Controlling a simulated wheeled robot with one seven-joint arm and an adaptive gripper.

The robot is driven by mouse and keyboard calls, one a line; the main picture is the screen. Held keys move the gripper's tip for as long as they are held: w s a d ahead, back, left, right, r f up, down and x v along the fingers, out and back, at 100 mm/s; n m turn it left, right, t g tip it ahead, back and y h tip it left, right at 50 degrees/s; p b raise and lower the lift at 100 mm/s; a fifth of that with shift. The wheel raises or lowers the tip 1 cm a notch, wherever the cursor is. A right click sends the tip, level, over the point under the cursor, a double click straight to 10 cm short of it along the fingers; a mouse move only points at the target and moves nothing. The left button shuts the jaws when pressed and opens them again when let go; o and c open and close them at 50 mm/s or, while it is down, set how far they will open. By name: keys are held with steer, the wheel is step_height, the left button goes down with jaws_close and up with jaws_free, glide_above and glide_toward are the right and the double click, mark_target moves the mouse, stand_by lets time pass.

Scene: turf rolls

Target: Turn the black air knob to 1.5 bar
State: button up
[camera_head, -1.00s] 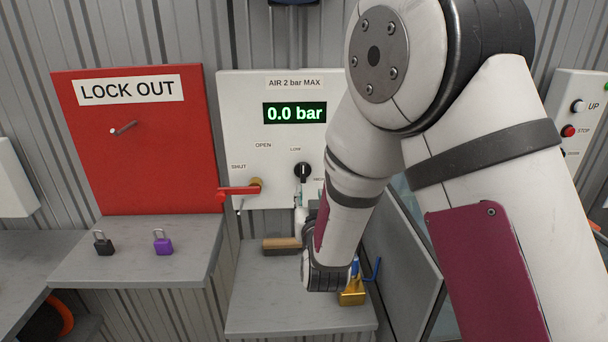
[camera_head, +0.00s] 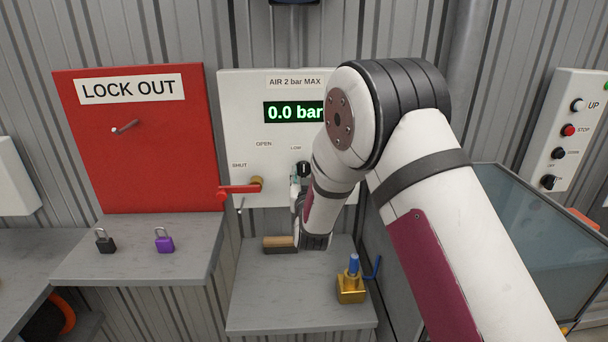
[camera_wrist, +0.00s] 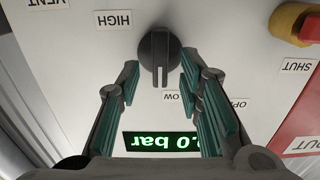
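The black air knob (camera_head: 303,168) is on the white air panel (camera_head: 238,110), below the LOW label. In the wrist view, which is upside down, the knob (camera_wrist: 158,55) has its pale-lined bar pointing toward LOW. My gripper (camera_wrist: 159,75) is open; its green-padded fingertips are either side of the knob's bar, with a visible gap on each side. In the head view my gripper (camera_head: 297,184) is just below the knob, and my arm covers the panel's right part. The display (camera_head: 292,112) reads 0.0 bar; my arm partly covers it.
A red valve lever (camera_head: 237,189) on a yellow hub lies horizontal, left of my gripper. A brush (camera_head: 280,244) and a brass block with a blue top (camera_head: 351,288) are on the shelf (camera_head: 262,300) below. A button panel (camera_head: 568,130) is at right.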

steer(key=shift+w, duration=0.85)
steer(key=shift+c, duration=0.3)
jaws_close()
